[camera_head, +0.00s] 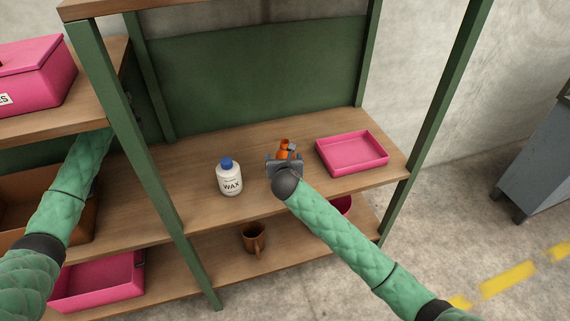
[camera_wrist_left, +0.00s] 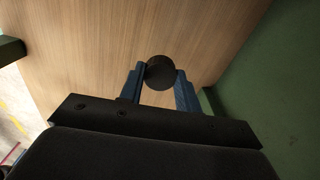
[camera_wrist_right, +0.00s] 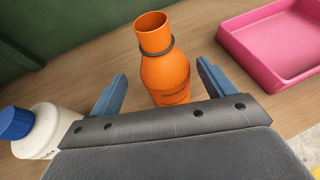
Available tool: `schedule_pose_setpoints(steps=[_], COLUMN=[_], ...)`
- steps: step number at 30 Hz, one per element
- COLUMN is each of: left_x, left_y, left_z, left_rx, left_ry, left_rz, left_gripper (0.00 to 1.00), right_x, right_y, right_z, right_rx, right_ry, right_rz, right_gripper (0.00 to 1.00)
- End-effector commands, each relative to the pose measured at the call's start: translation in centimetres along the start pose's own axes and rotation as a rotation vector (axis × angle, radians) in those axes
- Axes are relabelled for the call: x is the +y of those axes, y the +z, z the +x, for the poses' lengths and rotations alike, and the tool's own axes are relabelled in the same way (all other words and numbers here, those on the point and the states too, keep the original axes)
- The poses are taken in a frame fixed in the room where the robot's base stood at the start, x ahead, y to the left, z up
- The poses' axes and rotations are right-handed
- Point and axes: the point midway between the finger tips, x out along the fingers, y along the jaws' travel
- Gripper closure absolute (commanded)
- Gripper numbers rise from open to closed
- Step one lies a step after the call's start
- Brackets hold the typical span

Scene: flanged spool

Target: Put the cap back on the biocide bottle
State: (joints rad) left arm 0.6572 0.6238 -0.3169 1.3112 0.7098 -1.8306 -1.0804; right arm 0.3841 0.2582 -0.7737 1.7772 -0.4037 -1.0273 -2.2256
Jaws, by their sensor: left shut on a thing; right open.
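The orange bottle (camera_head: 284,146) stands upright and uncapped on the middle shelf; its open mouth shows in the right wrist view (camera_wrist_right: 153,32). I take it to be the biocide bottle; its label is mostly out of sight. My right gripper (camera_wrist_right: 163,72) is open at the bottle, one finger on each side with gaps between; it also shows in the head view (camera_head: 284,160). My left gripper (camera_wrist_left: 160,74) is shut on a dark round cap (camera_wrist_left: 159,72).
A white wax bottle with a blue cap (camera_head: 229,178) stands left of the orange bottle. A pink tray (camera_head: 322,157) lies to its right. A green post (camera_head: 140,150) divides the shelf units. A brown mug (camera_head: 252,238) stands on the lower shelf.

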Motion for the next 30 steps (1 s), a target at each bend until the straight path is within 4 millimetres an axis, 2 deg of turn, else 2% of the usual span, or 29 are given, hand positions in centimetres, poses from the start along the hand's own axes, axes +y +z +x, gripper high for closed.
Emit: schedule_pose_setpoints(steps=[6, 12, 24, 26, 30], left_x=[0.0, 0.0, 0.0, 0.0, 0.0], left_y=[0.0, 0.0, 0.0, 0.0, 0.0], left_z=[-1.8, -2.1, -2.1, -2.1, -2.1], left_rx=[0.000, 0.000, 0.000, 0.000, 0.000], left_ry=[0.000, 0.000, 0.000, 0.000, 0.000], left_rz=[0.000, 0.000, 0.000, 0.000, 0.000], left_gripper=[0.88, 0.88, 0.88, 0.88, 0.88], right_x=[-0.5, -0.5, -0.5, -0.5, -0.6], right_y=[0.3, 0.0, -0.1, -0.1, -0.1], right_z=[2.6, 4.7, 5.0, 5.0, 5.0], right_rx=[0.003, 0.003, 0.001, 0.001, 0.001], right_ry=[-0.001, -0.001, 0.000, 0.000, -0.001], right_rz=[0.001, 0.000, 0.000, 0.000, 0.000], right_gripper=[0.18, 0.18, 0.18, 0.28, 0.56])
